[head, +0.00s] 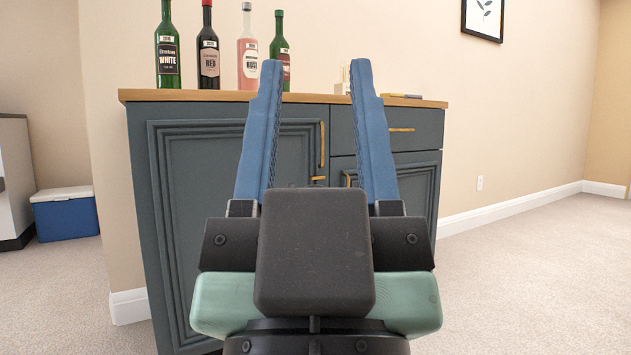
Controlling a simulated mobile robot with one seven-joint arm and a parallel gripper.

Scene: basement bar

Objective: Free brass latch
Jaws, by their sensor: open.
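A small brass piece (318,178), which looks like the latch, sits at the right edge of the large left door (222,215) of a dark blue-grey cabinet (140,190). A vertical brass handle (322,145) is just above it on the same door. My gripper (315,66) is open and empty, its two blue fingers pointing up and away on either side of the latch in the picture. I see no contact between fingers and latch. The gripper body hides the lower middle of the cabinet, so the latch's exact shape is unclear.
Several bottles (208,50) stand on the wooden cabinet top (440,103), with small items at its right. A drawer with a brass handle (401,130) is above the right door (415,190). A blue cooler (65,213) is far left. Carpet (530,270) is clear at right.

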